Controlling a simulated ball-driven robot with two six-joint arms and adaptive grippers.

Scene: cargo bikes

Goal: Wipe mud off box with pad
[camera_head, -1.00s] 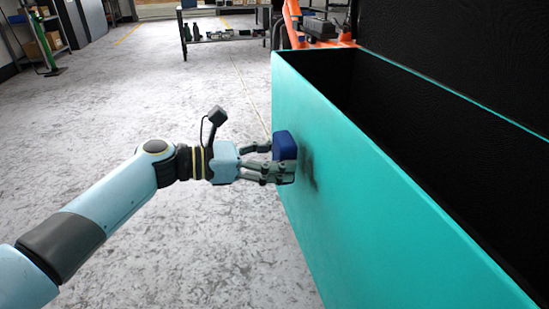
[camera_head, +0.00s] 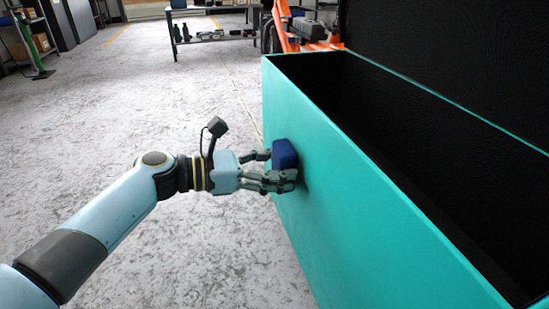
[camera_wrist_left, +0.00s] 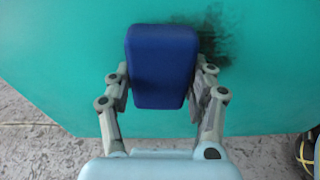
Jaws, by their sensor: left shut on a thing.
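The cargo box (camera_head: 345,215) is teal outside and dark inside, and its near side wall runs from the middle to the lower right of the head view. My left gripper (camera_head: 278,172) is shut on a blue pad (camera_head: 285,155) and holds it at that wall, seemingly against it. In the left wrist view, the pad (camera_wrist_left: 162,65) sits upright between the fingers. A dark mud smear (camera_wrist_left: 212,42) shows on the teal wall just right of the pad's upper part. In the head view the pad and fingers hide most of the smear. My right gripper is not in view.
An orange bike frame (camera_head: 300,38) stands behind the box's far end. A table (camera_head: 210,35) with bottles and small items is at the back, and shelves (camera_head: 30,35) are at the far left. The grey floor left of the box is open.

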